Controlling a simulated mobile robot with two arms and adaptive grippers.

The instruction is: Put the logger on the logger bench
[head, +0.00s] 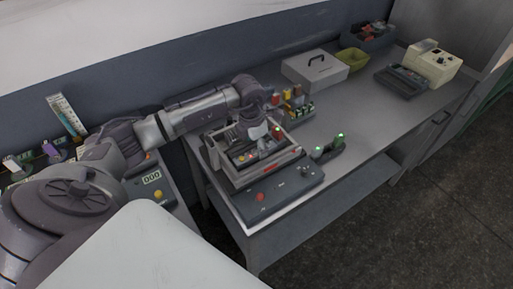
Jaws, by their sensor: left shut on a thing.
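My left gripper (255,133) reaches down over a grey open-topped pan (268,176) on the bench. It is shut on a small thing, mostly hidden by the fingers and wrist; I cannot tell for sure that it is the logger. A small red-marked piece (277,133) shows at the gripper's right side. Small dark and coloured items lie in the pan below. The pan stands on a dark base with a red button (261,197). The long grey bench (378,127) runs to the back right. My right gripper is not in view.
Right of the pan is a dark holder with green lights (329,150). The middle right benchtop is clear.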

